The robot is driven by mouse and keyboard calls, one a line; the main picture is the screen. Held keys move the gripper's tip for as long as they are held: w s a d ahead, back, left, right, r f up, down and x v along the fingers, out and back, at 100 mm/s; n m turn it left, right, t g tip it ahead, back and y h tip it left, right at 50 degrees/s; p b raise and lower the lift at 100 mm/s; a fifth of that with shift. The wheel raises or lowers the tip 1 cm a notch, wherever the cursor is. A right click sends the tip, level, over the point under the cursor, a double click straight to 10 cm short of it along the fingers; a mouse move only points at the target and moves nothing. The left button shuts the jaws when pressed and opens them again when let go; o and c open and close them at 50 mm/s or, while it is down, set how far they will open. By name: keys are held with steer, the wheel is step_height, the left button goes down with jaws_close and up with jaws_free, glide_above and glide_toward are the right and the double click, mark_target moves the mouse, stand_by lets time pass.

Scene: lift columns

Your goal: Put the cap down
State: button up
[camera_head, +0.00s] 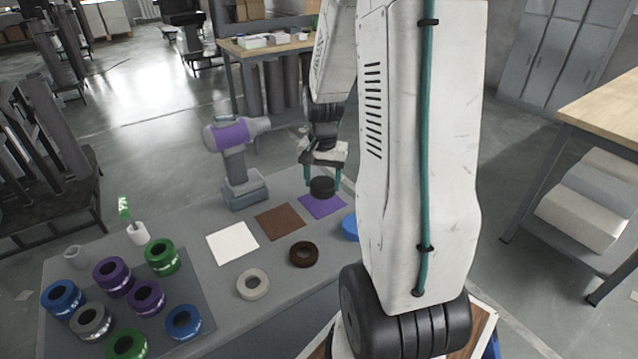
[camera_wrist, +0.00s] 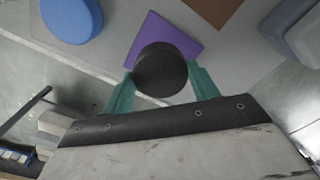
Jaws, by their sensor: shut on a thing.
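The cap is a round black disc (camera_head: 322,187), and it also shows in the wrist view (camera_wrist: 160,70). My gripper (camera_head: 322,180) has its teal fingers on both sides of the cap and is shut on it. In the wrist view the fingers (camera_wrist: 161,82) touch the cap's edges. The cap is over a purple square (camera_head: 322,206), which shows around it in the wrist view (camera_wrist: 187,41). In the head view the cap appears slightly above the square; I cannot tell the exact gap.
Brown (camera_head: 280,222) and white (camera_head: 232,243) squares lie left of the purple one. A brown ring (camera_head: 304,254), a pale ring (camera_head: 253,284) and a blue round piece (camera_head: 350,227) lie in front. A grey and purple tool (camera_head: 237,150) stands behind. Several coloured rings fill the left.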

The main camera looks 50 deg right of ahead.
mark_target(323, 182)
steer(key=shift+w+d, duration=0.2)
steer(key=shift+d, duration=0.05)
steer(key=shift+f, duration=1.75)
steer(key=shift+f, duration=0.15)
steer(key=o, duration=1.1)
